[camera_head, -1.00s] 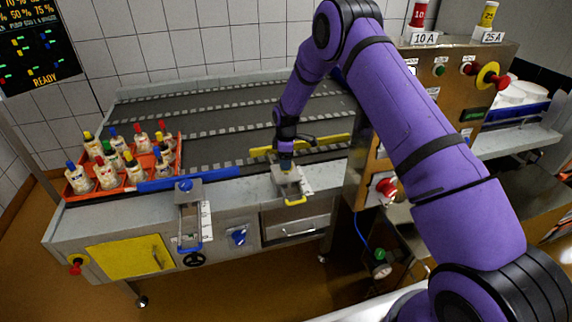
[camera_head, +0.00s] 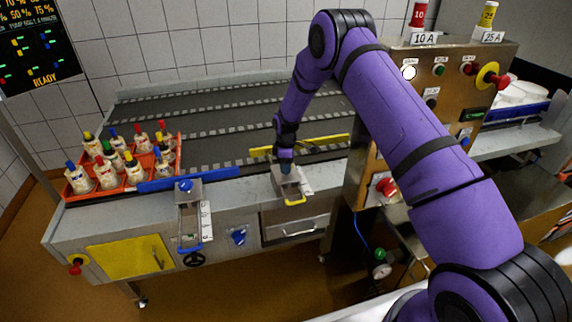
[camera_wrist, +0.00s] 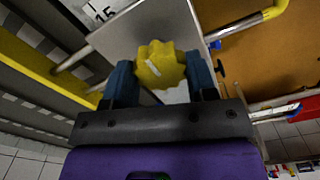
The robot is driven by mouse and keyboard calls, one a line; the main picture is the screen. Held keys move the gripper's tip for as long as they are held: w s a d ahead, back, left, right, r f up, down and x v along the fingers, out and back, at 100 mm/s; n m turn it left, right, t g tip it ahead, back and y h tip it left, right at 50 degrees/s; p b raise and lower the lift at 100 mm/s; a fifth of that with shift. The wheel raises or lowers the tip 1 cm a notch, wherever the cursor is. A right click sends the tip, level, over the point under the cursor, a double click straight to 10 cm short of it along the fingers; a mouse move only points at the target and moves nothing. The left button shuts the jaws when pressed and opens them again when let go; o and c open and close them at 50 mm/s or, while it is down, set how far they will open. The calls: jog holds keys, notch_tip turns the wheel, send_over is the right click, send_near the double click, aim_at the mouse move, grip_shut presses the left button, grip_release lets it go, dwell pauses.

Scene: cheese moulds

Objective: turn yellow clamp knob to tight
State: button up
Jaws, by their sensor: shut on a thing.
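The yellow clamp knob (camera_wrist: 160,62) is a lobed knob with a short white mark, seen large in the wrist view. It sits between the two blue fingers of my gripper (camera_wrist: 161,78), which is shut on it. In the head view my gripper (camera_head: 286,168) points down onto the grey clamp block (camera_head: 290,187) at the table's front edge, and the knob is hidden there.
A yellow guide rail (camera_head: 325,141) lies behind my gripper. A red crate (camera_head: 125,186) of bottles is at far left. A steel control cabinet (camera_head: 355,180) stands close on the right.

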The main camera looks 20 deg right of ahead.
jog(key=shift+m, duration=0.3)
jog(key=m, duration=1.1)
jog(key=shift+m, duration=0.3)
jog(key=m, duration=1.1)
jog(key=shift+m, duration=0.4)
jog(key=o, duration=0.9)
jog(key=shift+r, duration=0.1)
